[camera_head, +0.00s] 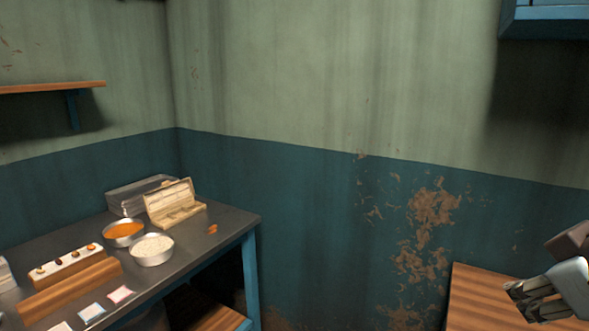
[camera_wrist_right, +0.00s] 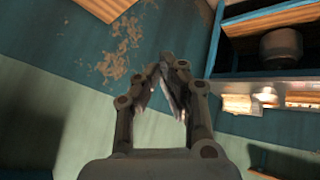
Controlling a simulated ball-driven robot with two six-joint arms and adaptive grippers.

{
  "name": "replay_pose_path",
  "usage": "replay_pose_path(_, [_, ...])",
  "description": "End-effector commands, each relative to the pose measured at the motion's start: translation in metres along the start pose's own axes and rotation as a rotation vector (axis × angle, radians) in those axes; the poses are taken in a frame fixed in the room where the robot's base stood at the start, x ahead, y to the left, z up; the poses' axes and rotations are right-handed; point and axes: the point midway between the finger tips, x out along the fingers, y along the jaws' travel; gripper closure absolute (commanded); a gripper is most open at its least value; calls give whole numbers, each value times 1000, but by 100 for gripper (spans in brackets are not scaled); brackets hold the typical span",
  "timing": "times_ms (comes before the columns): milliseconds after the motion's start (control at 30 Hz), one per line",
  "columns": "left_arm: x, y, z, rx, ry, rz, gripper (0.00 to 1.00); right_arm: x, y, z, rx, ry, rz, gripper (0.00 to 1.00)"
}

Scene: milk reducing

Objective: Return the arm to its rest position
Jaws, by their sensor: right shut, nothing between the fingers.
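My right gripper (camera_head: 520,298) shows at the right edge of the head view, above a brown wooden surface (camera_head: 476,291). In the right wrist view the right gripper (camera_wrist_right: 167,62) is shut, its fingertips close together with nothing between them. It is apart from the dark table and everything on it. My left gripper is not in either view.
A dark table (camera_head: 232,222) at the left bears two metal bowls, one orange-filled (camera_head: 123,232) and one pale-filled (camera_head: 152,250). An open tan box (camera_head: 172,207), a clear container (camera_head: 125,197) and a white strip (camera_head: 66,264) stand there too. A wall shelf (camera_head: 50,88) hangs above.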

Motion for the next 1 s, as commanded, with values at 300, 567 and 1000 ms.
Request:
replay_pose_path(300, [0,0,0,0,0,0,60,-8,-70,135,193,-259,-80,100])
replay_pose_path(567, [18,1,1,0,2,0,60,27,-100,202,262,-365,-90,100])
replay_pose_path(1000, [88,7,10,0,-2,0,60,217,-158,352,273,-442,-101,100])
